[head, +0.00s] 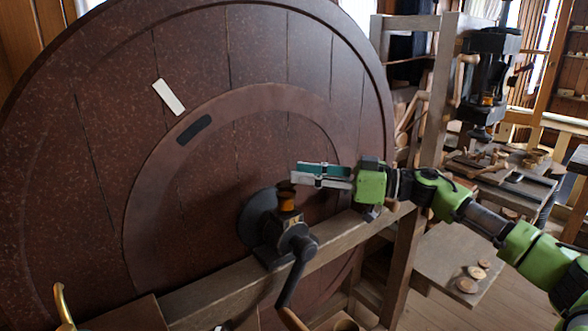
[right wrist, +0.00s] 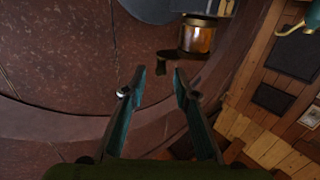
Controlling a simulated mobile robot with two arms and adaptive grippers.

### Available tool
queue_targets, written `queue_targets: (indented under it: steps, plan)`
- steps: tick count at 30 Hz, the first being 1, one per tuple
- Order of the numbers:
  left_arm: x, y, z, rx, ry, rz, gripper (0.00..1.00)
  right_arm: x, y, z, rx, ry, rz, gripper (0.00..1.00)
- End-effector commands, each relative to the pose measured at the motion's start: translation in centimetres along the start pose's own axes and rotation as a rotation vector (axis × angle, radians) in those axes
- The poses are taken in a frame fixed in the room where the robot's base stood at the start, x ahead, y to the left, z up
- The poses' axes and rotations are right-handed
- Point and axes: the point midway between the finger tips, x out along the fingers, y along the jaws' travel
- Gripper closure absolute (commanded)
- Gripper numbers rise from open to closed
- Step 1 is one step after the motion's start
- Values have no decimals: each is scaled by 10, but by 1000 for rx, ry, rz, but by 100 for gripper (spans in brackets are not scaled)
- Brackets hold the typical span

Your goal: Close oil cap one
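An amber oil cup (head: 287,201) stands on the dark bearing in front of the big wheel. It also shows in the right wrist view (right wrist: 198,38), top centre right. A small dark piece, seemingly its cap (head: 285,186), is at the cup's top. In the right wrist view a dark flap (right wrist: 162,68) sticks out beside the cup, just beyond the fingertips. I cannot tell for certain how far it is tilted. My right gripper (head: 295,174) is just above the cup, fingers apart. Its fingers (right wrist: 158,82) are open with nothing between them. My left gripper is not in view.
The large brown wheel (head: 90,130) fills the left, close behind the cup. A crank handle (head: 292,280) hangs below the bearing on a wooden beam (head: 220,292). A brass curved piece (head: 61,303) is at lower left. A second machine (head: 487,70) stands back right.

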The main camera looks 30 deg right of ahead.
Motion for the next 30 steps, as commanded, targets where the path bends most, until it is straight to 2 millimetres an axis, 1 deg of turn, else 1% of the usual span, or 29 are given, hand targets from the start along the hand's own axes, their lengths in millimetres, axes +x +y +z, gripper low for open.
queue_targets:
  steps: [2, 10, 15, 22, 23, 24, 26, 30]
  plan:
    - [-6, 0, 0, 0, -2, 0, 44, 7, 0, -5, 0, 6, -1, 73]
    - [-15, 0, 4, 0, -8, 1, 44, 26, 0, -2, 1, 4, 1, 73]
    - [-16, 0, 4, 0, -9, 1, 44, 30, 0, -1, 0, 1, 0, 73]
    - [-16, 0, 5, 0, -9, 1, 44, 30, 0, 0, 0, 0, 0, 73]
    - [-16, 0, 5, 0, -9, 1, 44, 30, 0, 0, 0, 0, 0, 75]
    - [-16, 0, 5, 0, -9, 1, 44, 30, 0, 0, 0, 0, 0, 86]
    - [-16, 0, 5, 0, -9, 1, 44, 30, 0, 0, 0, 0, 0, 100]
    - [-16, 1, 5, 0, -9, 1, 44, 30, 0, 0, 0, 0, 0, 100]
